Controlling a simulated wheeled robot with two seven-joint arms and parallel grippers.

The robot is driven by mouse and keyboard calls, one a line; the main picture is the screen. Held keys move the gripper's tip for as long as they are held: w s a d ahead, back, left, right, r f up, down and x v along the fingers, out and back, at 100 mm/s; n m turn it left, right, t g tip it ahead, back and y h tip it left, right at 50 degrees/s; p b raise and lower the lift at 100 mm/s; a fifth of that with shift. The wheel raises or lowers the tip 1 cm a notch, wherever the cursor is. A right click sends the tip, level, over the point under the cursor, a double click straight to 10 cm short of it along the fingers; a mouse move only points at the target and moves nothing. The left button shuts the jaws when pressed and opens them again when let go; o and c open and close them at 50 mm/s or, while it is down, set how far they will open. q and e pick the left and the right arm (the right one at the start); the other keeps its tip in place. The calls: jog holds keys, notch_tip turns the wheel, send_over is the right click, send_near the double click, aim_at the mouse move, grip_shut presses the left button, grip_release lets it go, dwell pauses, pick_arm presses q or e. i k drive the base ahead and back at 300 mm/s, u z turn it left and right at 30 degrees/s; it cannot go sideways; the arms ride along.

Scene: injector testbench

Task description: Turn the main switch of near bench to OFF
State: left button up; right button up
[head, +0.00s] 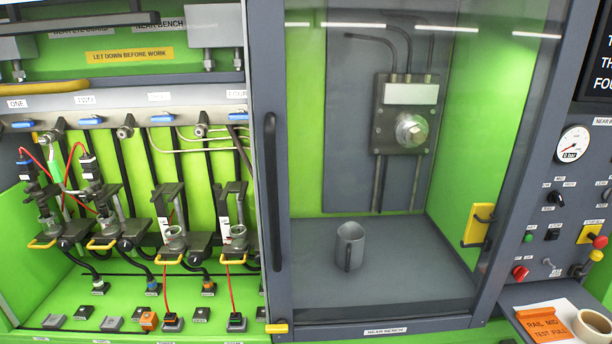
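The near bench control panel (570,215) is at the right edge, under a partly cut label that starts "NEAR B". On it a red knob on a yellow plate (592,237) sits at the far right. A black rotary knob (555,198) has small labels above it. A red button (520,272), a green button (528,237) and a small toggle (548,263) are below. The lettering is too small to tell which control is the main switch or its setting. Neither of my grippers is in view.
A glazed door (275,190) with a dark vertical handle fronts the green cabinet, which holds a grey mug (350,246). A shelf at lower right carries an orange card (543,325) and a white cup (590,325). An injector rack (120,240) stands left.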

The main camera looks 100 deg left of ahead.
aim_at(519, 273)
jog(key=z, duration=0.65)
jog(key=i, duration=0.5)
jog(key=u, duration=3.85)
